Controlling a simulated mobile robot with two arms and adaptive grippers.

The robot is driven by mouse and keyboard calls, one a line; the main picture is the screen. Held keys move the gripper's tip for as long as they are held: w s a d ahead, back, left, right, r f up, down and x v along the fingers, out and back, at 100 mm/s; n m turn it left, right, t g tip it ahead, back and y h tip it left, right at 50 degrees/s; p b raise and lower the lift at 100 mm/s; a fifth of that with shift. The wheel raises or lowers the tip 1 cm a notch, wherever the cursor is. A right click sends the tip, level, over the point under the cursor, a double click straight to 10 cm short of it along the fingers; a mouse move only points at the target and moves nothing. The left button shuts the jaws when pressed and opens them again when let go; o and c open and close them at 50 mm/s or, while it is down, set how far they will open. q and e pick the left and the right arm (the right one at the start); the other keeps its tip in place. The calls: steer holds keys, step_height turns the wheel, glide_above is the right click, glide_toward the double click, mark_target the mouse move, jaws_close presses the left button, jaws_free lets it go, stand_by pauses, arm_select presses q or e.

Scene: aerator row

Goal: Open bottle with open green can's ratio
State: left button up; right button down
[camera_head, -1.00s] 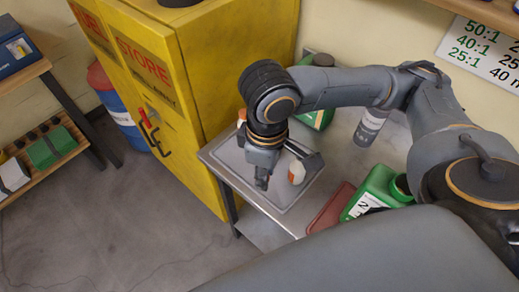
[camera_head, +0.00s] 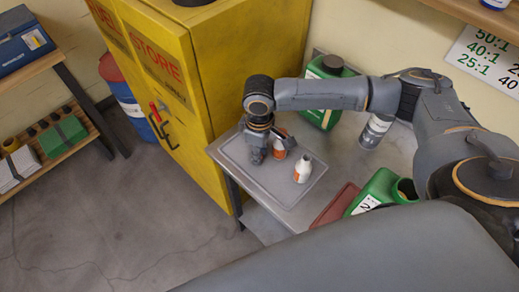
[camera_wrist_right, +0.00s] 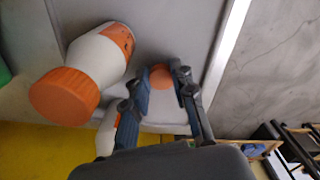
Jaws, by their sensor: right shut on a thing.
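My right gripper (camera_head: 257,160) is low over the left part of the tray. In the right wrist view, its fingers (camera_wrist_right: 162,82) are shut on a small round orange cap (camera_wrist_right: 160,77). A white bottle (camera_head: 303,170) with a bare white neck and orange label stands on the tray, right of the gripper. A white bottle with orange cap (camera_head: 280,145) stands just behind the gripper; it looms large in the wrist view (camera_wrist_right: 98,58). Another white bottle (camera_wrist_right: 104,134) is partly hidden by a finger. The open green can (camera_head: 380,188) stands front right; its label shows only "2". My left gripper is not visible.
The grey tray (camera_head: 235,155) lies on a metal table against a yellow cabinet (camera_head: 235,60). A capped green can (camera_head: 325,92) and a grey bottle (camera_head: 376,131) stand behind. A red flat thing (camera_head: 335,205) lies beside the open can. A wall sign (camera_head: 490,55) lists 50:1, 40:1, 25:1.

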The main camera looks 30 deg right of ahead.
steer(key=shift+f, duration=0.15)
steer(key=c, duration=1.1)
jaws_free()
steer(key=shift+f, duration=0.1)
